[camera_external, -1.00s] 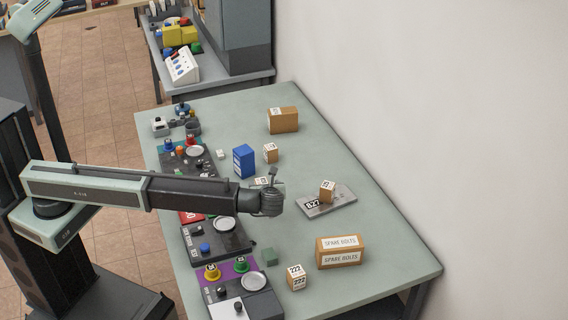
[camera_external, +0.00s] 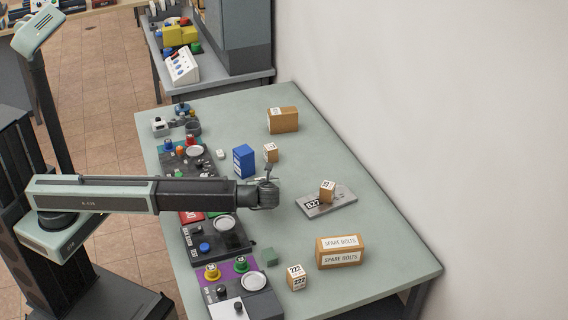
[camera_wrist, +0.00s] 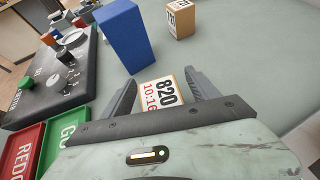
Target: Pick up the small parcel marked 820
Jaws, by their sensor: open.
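The small parcel marked 820 (camera_wrist: 161,93) shows in the wrist view, a tan box with a white label reading 820 and a red 10:16. It is between the two dark fingers of my gripper (camera_wrist: 163,93), with its lower part hidden by the gripper body. I cannot tell whether the fingers touch it. In the external view my gripper (camera_external: 266,177) is over the middle of the table, just in front of the blue box, and the parcel is mostly hidden there. The gripper is open.
A blue box (camera_external: 244,161) and a small tan parcel (camera_external: 271,152) stand just beyond my gripper. A parcel (camera_external: 327,190) sits on a grey plate marked 627 (camera_external: 312,205). A spare bolts box (camera_external: 340,252) and a 222 parcel (camera_external: 296,277) stand nearer. Control panels (camera_external: 217,238) line the left edge.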

